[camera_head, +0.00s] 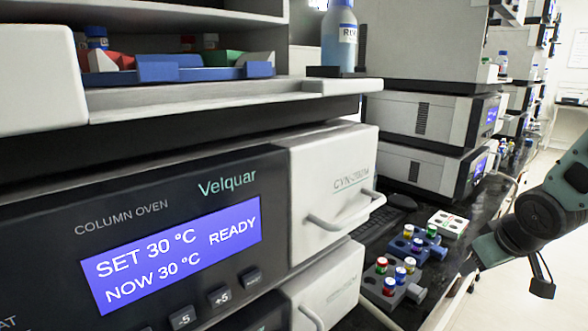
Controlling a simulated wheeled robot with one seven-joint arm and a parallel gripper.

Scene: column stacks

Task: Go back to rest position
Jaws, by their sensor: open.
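My arm comes in from the right edge, over the floor beside the bench. My gripper (512,266) is at its end, pointing down and seen small and partly from the side. It looks open and I see nothing held in it.
A blue bottle (339,40) and a blue tray (180,72) sit above the oven. More instrument stacks (420,118) line the bench. The floor at right looks clear.

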